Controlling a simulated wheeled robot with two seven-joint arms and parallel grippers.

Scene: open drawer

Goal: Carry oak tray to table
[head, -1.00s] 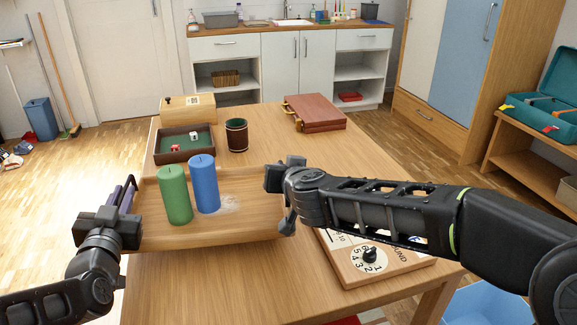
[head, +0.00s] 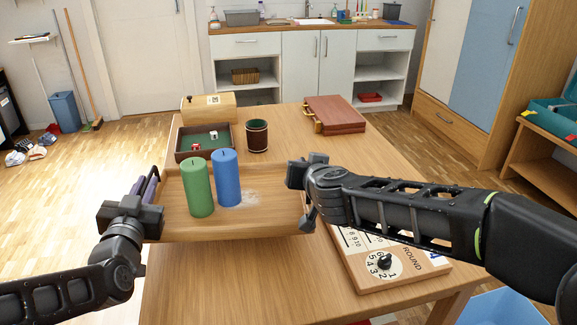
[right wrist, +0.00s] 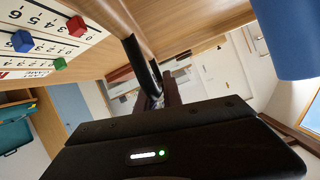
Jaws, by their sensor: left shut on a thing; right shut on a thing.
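The oak tray (head: 270,220) is a light wooden tray with low walls, over the near left part of the wooden table (head: 215,290). A green candle (head: 199,188) and a taller-standing blue candle (head: 226,179) stand upright on it, beside a pale powdery patch. The blue candle also shows in the right wrist view (right wrist: 296,40). My left gripper (head: 143,205) is shut on the tray's left side, by a dark handle. My right gripper (head: 306,188) is shut on its right side. I cannot tell whether the tray's underside touches the table.
Behind the tray are a dice box (head: 204,143), a leather cup (head: 257,136), a wooden box (head: 209,107) and a red-brown case (head: 335,115). A scoreboard (head: 400,262) lies at the front right, under my right arm. The table's middle right is clear.

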